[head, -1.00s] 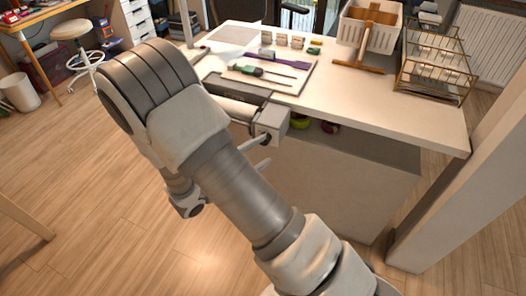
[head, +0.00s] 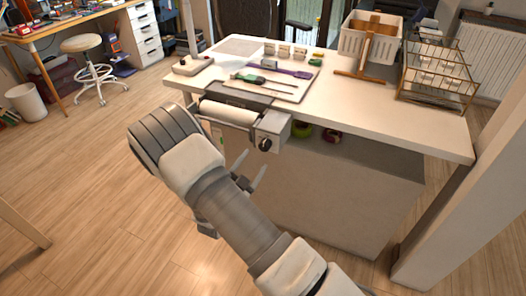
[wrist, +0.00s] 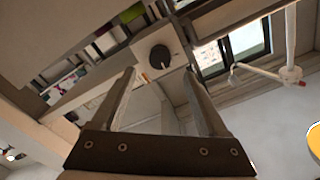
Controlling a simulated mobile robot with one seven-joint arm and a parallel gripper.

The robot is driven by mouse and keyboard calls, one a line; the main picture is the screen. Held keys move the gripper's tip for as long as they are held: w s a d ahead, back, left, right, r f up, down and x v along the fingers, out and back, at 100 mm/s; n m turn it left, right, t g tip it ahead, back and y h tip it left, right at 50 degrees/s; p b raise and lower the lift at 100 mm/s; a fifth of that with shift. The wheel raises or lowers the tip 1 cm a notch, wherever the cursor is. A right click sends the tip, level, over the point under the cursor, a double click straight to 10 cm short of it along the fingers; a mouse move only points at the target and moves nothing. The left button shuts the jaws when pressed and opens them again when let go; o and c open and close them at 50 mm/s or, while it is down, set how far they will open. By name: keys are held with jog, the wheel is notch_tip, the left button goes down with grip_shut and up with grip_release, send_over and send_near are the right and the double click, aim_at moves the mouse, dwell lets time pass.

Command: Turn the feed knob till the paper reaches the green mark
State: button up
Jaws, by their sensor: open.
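The black feed knob (head: 265,144) is on the end of a grey feeder box (head: 274,125) at the table's near edge. The white paper roll (head: 228,112) lies left of that box. My gripper (head: 256,157) is open and empty, just below and in front of the knob. In the wrist view, the knob (wrist: 160,57) shows near the fingertips, between the lines of the two fingers of my gripper (wrist: 160,72); I cannot tell whether they touch it. My arm hides part of the area under the roll.
A board (head: 262,82) with tools lies on the table behind the feeder. A white basket (head: 370,38) and a wire rack (head: 437,75) stand at the right. Open floor (head: 100,190) lies to the left.

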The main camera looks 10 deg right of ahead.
aim_at(263, 148)
jog(key=b+x, duration=0.1)
jog(key=x, duration=0.6)
jog(key=shift+w+d, duration=0.2)
jog(key=shift+w, duration=0.05)
grip_shut()
